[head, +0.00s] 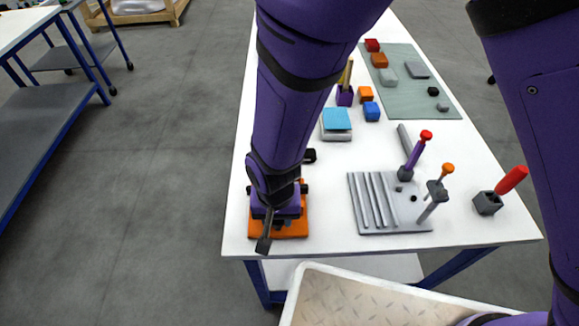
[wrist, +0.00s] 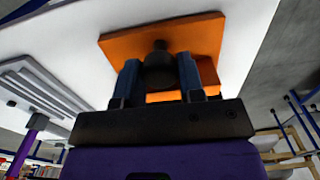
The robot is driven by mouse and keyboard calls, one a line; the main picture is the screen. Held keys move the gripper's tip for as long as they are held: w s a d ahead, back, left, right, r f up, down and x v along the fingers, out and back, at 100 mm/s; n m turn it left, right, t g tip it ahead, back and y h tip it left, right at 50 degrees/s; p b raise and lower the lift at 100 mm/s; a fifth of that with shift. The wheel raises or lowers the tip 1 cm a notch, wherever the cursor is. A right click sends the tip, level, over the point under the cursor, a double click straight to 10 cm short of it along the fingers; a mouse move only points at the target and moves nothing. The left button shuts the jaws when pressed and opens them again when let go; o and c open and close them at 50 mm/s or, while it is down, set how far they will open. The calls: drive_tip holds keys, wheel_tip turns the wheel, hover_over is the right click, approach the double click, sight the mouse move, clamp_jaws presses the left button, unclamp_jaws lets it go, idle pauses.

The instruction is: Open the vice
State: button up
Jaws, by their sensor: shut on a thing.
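The orange vice (head: 294,231) is at the near left corner of the white table, mostly covered by my purple arm and gripper in the head view. In the wrist view the flat orange vice base (wrist: 207,38) lies beyond the fingers. My gripper (wrist: 160,75) has its two blue fingers on either side of a dark rounded knob (wrist: 160,70) in front of the vice, shut on it. A dark grey bar (head: 265,236) with a blocky end hangs by the vice's near edge. The vice jaws are hidden, so their gap cannot be told.
A grey ribbed plate (head: 372,207) with upright tools is right of the vice. A red-handled tool stands in a dark block (head: 487,203). A light blue box (head: 336,122) and a green mat (head: 430,80) with blocks lie farther back. A pale bin (head: 350,297) is in front.

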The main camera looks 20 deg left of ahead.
drive_tip(key=shift+n, duration=2.3)
drive_tip(key=o, duration=0.6)
drive_tip(key=shift+w+a, duration=0.1)
drive_tip(key=shift+o, duration=0.2)
wheel_tip(320, 180, up, 11)
drive_tip(key=shift+f, duration=0.1)
